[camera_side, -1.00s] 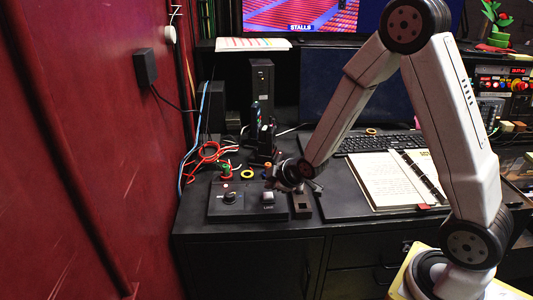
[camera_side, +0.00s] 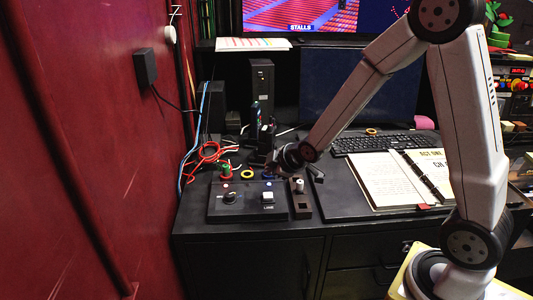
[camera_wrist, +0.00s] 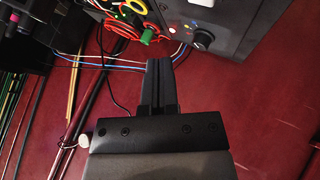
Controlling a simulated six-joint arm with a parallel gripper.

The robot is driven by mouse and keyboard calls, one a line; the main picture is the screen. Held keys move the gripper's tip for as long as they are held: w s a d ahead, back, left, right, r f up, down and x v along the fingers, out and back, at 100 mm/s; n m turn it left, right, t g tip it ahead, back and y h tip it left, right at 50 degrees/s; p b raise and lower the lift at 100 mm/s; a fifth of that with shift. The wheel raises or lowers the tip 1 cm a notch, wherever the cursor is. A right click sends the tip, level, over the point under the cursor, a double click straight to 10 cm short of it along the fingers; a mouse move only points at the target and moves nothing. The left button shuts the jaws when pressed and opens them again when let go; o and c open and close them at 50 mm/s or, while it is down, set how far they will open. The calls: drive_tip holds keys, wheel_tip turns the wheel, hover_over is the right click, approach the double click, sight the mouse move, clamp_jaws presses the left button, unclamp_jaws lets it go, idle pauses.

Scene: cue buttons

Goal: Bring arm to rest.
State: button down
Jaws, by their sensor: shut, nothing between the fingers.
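My gripper (camera_side: 271,168) hangs above the back edge of the black control box (camera_side: 247,211) in the side view, with its fingers to the left of the wrist. In the wrist view my gripper (camera_wrist: 160,62) has its two dark fingers together with nothing between them. The box carries a dark knob (camera_side: 230,198) and a white switch (camera_side: 268,196). A small block with a white-topped lever (camera_side: 300,185) stands just right of the box, clear of my gripper. The wrist view shows part of the box (camera_wrist: 240,22) and its knob (camera_wrist: 203,40) at upper right.
An open binder (camera_side: 385,182) and a keyboard (camera_side: 385,144) lie to the right. A red wall (camera_side: 80,150) bounds the left.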

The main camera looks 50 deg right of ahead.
idle(0.3)
drive_tip(key=s+a+m+g, duration=0.2)
drive_tip(key=s+m+g, duration=0.1)
drive_tip(key=s, duration=0.5)
drive_tip(key=s+a+m+g, duration=0.3)
drive_tip(key=s+m, duration=0.2)
drive_tip(key=s, duration=0.3)
drive_tip(key=shift+s+f+g, duration=0.3)
drive_tip(key=shift+s+f, duration=0.05)
drive_tip(key=shift+s, duration=0.05)
idle(0.5)
